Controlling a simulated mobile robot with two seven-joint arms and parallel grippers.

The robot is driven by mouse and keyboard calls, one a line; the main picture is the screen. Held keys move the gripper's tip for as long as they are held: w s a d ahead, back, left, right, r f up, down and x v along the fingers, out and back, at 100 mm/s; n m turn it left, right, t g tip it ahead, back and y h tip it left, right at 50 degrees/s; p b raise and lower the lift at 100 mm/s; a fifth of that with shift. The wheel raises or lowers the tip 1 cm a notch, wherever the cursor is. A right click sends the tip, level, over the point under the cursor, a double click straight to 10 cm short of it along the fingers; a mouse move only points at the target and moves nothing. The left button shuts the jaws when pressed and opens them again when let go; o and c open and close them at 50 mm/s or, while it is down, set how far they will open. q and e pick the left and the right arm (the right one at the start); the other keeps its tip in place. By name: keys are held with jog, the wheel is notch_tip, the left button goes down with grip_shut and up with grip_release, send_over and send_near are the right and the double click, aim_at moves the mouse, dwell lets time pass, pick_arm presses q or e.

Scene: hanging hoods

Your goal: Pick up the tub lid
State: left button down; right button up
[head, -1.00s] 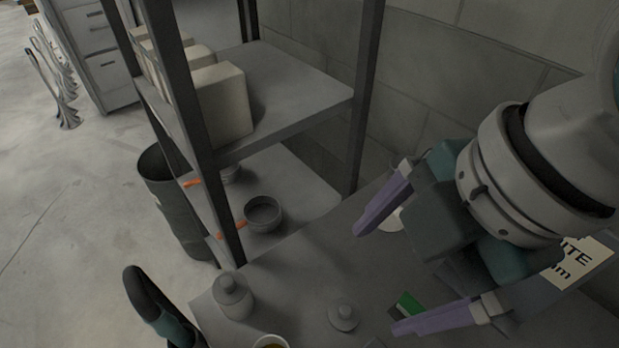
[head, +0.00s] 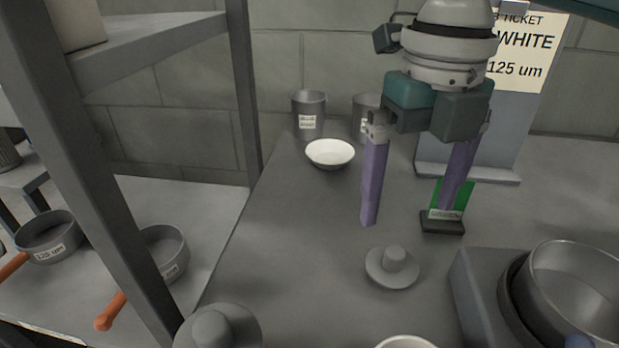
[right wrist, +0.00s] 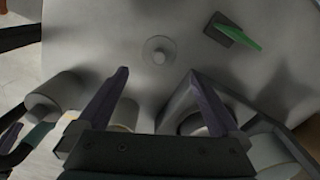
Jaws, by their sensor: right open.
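The tub lid (head: 392,268), a round grey disc with a knob on top, lies flat on the grey bench. It also shows in the right wrist view (right wrist: 159,50), ahead of my fingers. My right gripper (head: 411,214) points down with its two purple fingers spread and nothing between them. It is above the bench, and its fingertips appear above and behind the lid in the head view. In the right wrist view the open fingers (right wrist: 158,72) frame the space just short of the lid.
A grey lidded tub (head: 218,330) stands front left and a pan (head: 575,290) front right. A green card in a dark stand (head: 443,222) is behind the lid, right. A white bowl (head: 330,152) and grey cups (head: 308,118) stand farther back. A shelf post (head: 85,170) rises at left.

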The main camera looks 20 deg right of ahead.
aim_at(397, 252)
notch_tip(397, 252, down, 9)
jog(key=shift+r+b, duration=0.1)
jog(key=shift+b, duration=0.85)
jog(key=c, duration=1.2)
